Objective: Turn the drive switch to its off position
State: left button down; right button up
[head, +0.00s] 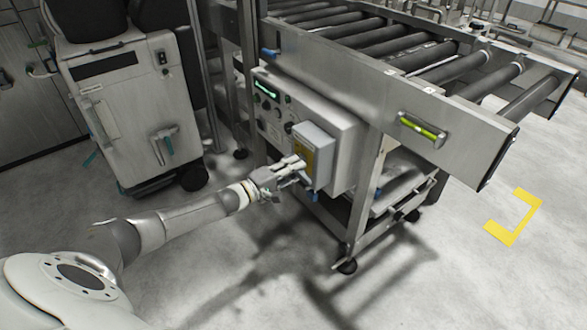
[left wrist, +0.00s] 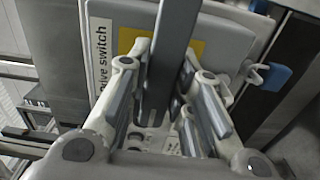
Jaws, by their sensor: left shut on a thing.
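The drive switch (head: 314,136) is a light grey box with a yellow plate on the front of the control cabinet under the roller conveyor. In the left wrist view its label (left wrist: 101,52) reads "...ive switch". A dark grey bar-shaped handle (left wrist: 174,40) stands out in front of the yellow plate. My left gripper (head: 299,173) is at the switch front; in the left wrist view its fingers (left wrist: 169,85) lie on both sides of the handle and are shut on it. In the head view the fingers hide most of the handle. My right gripper is not in view.
The cabinet panel (head: 268,103) beside the switch carries a green display and several knobs. The conveyor frame (head: 390,100) overhangs the cabinet. A blue part (left wrist: 277,77) sticks out beside the switch. A grey wheeled unit (head: 130,110) stands at left.

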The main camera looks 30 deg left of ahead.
pick_arm(q)
jog(key=shift+n, duration=0.3)
jog(key=c, duration=1.3)
grip_release()
jog(key=v, duration=1.2)
jog(key=shift+d, duration=0.1)
